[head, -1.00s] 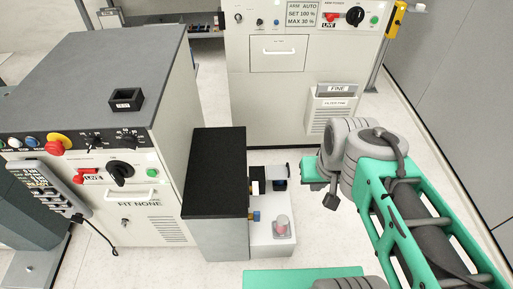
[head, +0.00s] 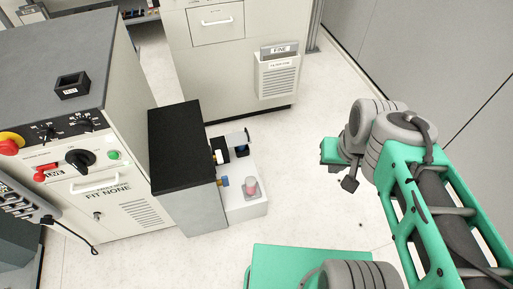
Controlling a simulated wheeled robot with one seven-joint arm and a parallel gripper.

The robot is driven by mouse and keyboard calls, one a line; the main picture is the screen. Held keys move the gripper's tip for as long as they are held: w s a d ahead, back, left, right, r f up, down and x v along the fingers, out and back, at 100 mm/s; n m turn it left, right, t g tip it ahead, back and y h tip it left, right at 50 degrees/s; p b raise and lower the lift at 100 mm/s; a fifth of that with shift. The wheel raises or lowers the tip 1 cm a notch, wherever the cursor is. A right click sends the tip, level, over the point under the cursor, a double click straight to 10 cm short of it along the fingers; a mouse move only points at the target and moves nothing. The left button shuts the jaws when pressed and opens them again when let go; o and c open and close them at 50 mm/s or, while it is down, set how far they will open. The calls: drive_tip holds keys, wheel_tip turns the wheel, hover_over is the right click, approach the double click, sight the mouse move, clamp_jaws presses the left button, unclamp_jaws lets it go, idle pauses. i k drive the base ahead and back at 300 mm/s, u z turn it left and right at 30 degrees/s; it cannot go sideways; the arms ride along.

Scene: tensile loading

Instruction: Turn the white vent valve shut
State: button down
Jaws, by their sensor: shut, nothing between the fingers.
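A small bench unit with a white shelf (head: 240,207) stands on the floor left of centre. A small white piece (head: 219,157) shows beside a dark and blue fitting (head: 242,152) at the back of the shelf; it may be the white vent valve, but it is too small to tell its turn. A blue and brass fitting (head: 224,182) sits nearer, by the black-topped block. A clear cup with a pink-red part (head: 250,188) stands on the shelf.
A black-topped grey block (head: 181,140) stands directly left of the shelf. A cabinet with knobs (head: 122,205) is further left, and another cabinet (head: 225,75) stands behind. The floor between the shelf and my arm is clear.

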sight(218, 156)
drive_tip(key=z, duration=0.55)
drive_tip(key=i, duration=1.05)
drive_tip(key=u, duration=5.5)
drive_tip(key=k, duration=2.15)
drive_tip(key=z, duration=0.15)
drive_tip(key=i, duration=0.5)
drive_tip(key=z, duration=0.05)
